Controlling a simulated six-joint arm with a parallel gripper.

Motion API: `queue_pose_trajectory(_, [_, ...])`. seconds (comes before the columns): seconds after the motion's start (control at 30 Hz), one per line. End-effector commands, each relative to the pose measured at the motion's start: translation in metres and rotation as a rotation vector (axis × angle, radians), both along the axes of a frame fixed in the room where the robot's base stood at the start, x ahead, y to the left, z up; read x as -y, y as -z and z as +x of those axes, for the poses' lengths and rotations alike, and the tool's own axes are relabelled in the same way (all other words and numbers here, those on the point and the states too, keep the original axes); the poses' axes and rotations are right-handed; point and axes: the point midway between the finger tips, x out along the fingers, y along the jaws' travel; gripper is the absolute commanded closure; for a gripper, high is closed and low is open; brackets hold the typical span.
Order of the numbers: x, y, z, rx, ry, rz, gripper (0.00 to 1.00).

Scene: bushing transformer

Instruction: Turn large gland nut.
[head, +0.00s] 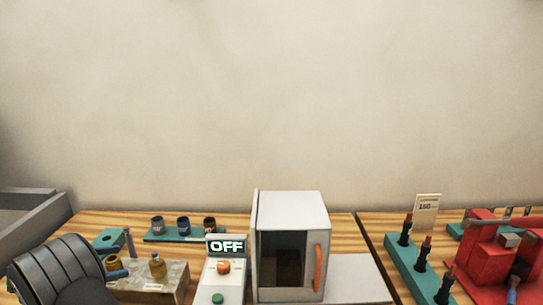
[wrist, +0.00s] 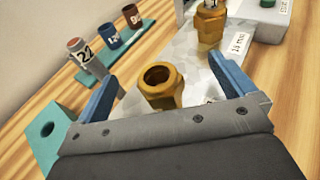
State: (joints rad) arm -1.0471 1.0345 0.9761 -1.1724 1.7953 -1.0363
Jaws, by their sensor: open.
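A brass gland nut (wrist: 162,88) with a round open bore stands upright on the grey block (wrist: 196,84). It also shows in the head view (head: 112,262), partly hidden by my gripper. A second brass fitting (wrist: 210,24) stands farther along the block, and in the head view (head: 157,266) it is right of the first. Which of the two is the large gland nut I cannot tell for sure. My gripper (wrist: 168,76) is open, with its blue fingers on either side of the nearer nut and a visible gap at each side. In the head view my gripper (head: 122,258) is at the lower left.
Three marked sockets stand on a teal rack (head: 190,238) behind the block. A teal block with a hole (wrist: 48,128) is at the left. A switch box reading OFF (head: 226,246) and a white cabinet (head: 292,212) stand to the right. Red equipment (head: 490,262) is far right.

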Motion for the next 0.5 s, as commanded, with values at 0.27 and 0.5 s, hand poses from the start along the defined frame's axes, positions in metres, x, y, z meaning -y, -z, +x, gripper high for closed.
queue_pose_trajectory(0.27, [-0.013, -0.004, -0.009, 0.0, -0.002, 0.0, 0.0])
queue_pose_trajectory(0.5, [-0.031, -0.01, -0.024, 0.0, -0.001, 0.0, 0.0])
